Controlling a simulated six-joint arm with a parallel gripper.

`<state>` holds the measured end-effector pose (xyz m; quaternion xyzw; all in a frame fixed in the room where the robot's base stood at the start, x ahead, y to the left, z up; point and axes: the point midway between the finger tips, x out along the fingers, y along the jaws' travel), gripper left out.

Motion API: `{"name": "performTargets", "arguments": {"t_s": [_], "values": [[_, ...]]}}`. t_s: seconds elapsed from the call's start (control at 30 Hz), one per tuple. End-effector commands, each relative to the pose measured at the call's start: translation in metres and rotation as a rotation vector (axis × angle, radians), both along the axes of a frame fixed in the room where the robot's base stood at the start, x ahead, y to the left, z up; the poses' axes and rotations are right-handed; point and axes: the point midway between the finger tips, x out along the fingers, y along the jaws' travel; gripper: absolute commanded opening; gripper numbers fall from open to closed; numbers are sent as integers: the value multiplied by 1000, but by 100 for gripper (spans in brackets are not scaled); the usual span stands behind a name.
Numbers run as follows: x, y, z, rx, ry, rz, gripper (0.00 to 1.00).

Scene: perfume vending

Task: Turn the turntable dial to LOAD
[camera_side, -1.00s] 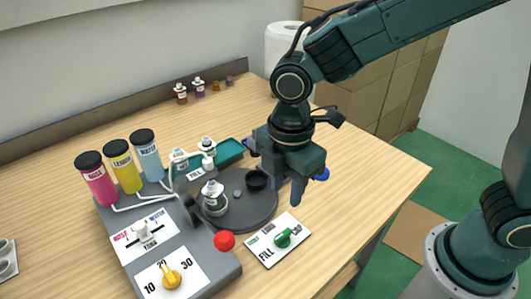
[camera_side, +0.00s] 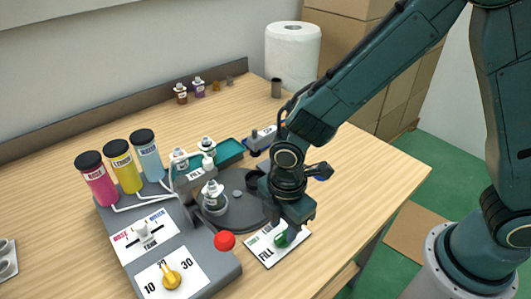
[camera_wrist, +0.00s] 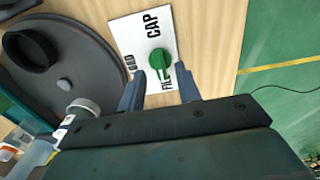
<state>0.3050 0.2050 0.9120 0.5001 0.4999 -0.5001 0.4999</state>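The green turntable dial (camera_side: 281,241) sits on a white card (camera_side: 262,257) marked FILL in the side view, partly hidden by my gripper (camera_side: 287,236). In the wrist view the dial (camera_wrist: 160,60) shows nearly whole, with its pointer towards FILL; CAP and part of LOAD also show on the card (camera_wrist: 125,35). My gripper (camera_wrist: 160,78) is open, with its two fingers apart on either side of the dial's near end. I cannot tell whether they touch it. The dark round turntable (camera_side: 245,212) carries a bottle (camera_side: 212,195).
The grey machine (camera_side: 190,215) stands left of the card, with a red knob (camera_side: 224,240) close by and a yellow dial (camera_side: 171,279) in front. Pink, yellow and blue bottles (camera_side: 122,165) stand behind. Bare table lies right of the card.

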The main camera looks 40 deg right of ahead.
Motion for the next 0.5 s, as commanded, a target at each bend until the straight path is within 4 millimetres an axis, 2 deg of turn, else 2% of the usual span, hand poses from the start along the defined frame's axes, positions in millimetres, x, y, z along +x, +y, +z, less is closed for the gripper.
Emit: {"name": "performTargets", "arguments": {"t_s": [0.2,0.5], "values": [[0,0,-17,-1,2,0,34],[0,0,-22,0,0,0,34]]}}
